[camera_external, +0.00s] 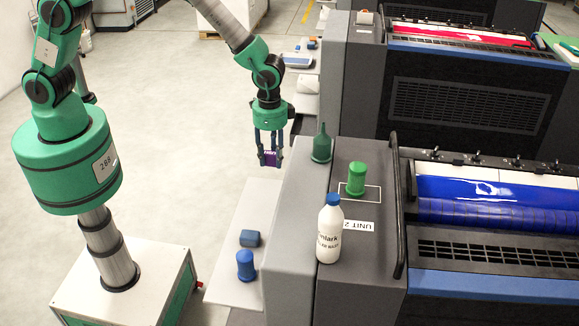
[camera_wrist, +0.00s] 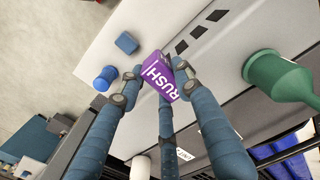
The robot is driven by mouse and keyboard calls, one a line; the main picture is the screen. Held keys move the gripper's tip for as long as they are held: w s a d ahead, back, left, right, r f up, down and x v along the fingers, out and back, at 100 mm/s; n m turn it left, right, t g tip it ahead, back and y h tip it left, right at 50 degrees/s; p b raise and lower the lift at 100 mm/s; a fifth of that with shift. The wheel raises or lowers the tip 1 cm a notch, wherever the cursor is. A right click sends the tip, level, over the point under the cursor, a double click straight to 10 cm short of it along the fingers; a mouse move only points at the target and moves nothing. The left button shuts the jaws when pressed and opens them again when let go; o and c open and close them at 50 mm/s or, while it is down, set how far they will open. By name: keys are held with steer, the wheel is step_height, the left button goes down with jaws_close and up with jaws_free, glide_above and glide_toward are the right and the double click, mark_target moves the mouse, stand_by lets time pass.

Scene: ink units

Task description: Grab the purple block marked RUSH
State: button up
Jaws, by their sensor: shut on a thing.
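The purple block (camera_wrist: 158,77) with white RUSH lettering is held between the blue fingers of my gripper (camera_wrist: 156,84) in the wrist view. In the external view the block (camera_external: 270,159) shows between the fingertips of my gripper (camera_external: 270,160), above the white side shelf and left of the grey press housing. My gripper is shut on it. The fingers cover part of the block's sides. The block looks tilted in the wrist view.
A white shelf (camera_external: 237,292) below holds a blue block (camera_external: 250,238) and a blue cylindrical piece (camera_external: 245,265). On the press housing stand a dark green bottle-shaped piece (camera_external: 321,146), a green piece (camera_external: 357,179) and a white bottle (camera_external: 329,232) with a blue cap. Open floor lies left.

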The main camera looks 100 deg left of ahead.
steer(key=shift+s, duration=0.8)
steer(key=shift+w+r, duration=0.1)
